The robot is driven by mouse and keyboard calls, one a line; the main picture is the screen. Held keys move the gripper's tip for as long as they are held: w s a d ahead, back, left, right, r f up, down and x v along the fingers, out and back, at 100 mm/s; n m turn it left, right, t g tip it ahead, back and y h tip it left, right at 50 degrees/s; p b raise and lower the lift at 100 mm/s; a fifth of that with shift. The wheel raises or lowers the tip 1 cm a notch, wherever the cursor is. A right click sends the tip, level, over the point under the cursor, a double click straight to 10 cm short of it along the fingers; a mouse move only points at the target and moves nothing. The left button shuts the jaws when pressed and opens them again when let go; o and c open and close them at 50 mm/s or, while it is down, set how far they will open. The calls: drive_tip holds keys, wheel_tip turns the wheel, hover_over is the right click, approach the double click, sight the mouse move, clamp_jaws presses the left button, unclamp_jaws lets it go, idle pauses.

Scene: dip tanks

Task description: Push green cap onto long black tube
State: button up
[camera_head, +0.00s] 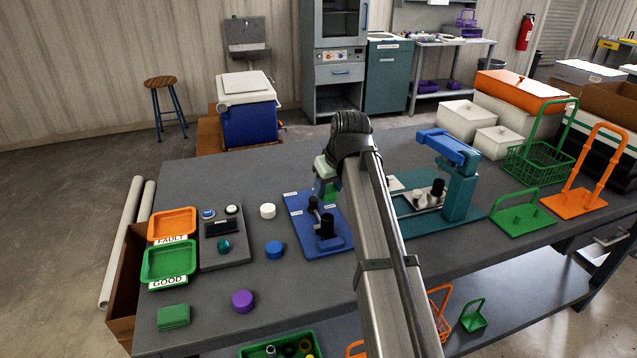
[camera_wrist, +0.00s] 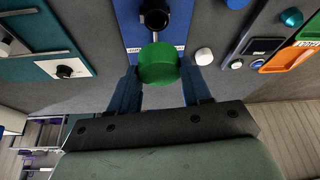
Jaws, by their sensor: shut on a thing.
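My gripper (camera_head: 327,180) is over the far part of a blue base plate (camera_head: 299,225). It is shut on the green cap (camera_wrist: 158,64), which sits between the two blue fingers in the wrist view. The cap also shows just below my gripper in the head view (camera_head: 330,191). Black upright pieces stand on the blue plate: a slim one (camera_head: 313,204) and a thicker one (camera_head: 326,228). In the wrist view a black tube (camera_wrist: 155,18) appears just above the cap in the picture, apart from it. I cannot tell the height gap.
Loose white (camera_head: 267,211), blue (camera_head: 275,250) and purple (camera_head: 242,301) caps lie on the table left of the plate. A teal press (camera_head: 460,185) stands to the right. A button panel (camera_head: 225,237) and orange (camera_head: 172,223) and green (camera_head: 169,262) trays are at left.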

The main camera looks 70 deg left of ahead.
drive_tip(key=shift+d+f+n, duration=0.15)
drive_tip(key=shift+n, duration=0.25)
drive_tip(key=shift+f, duration=0.1)
drive_tip(key=shift+f, duration=2.35)
drive_tip(key=shift+f, duration=1.5)
idle(0.7)
drive_tip(key=o, duration=1.1)
drive_tip(key=shift+o, duration=0.4)
drive_tip(key=o, duration=0.3)
drive_tip(key=shift+r, duration=0.2)
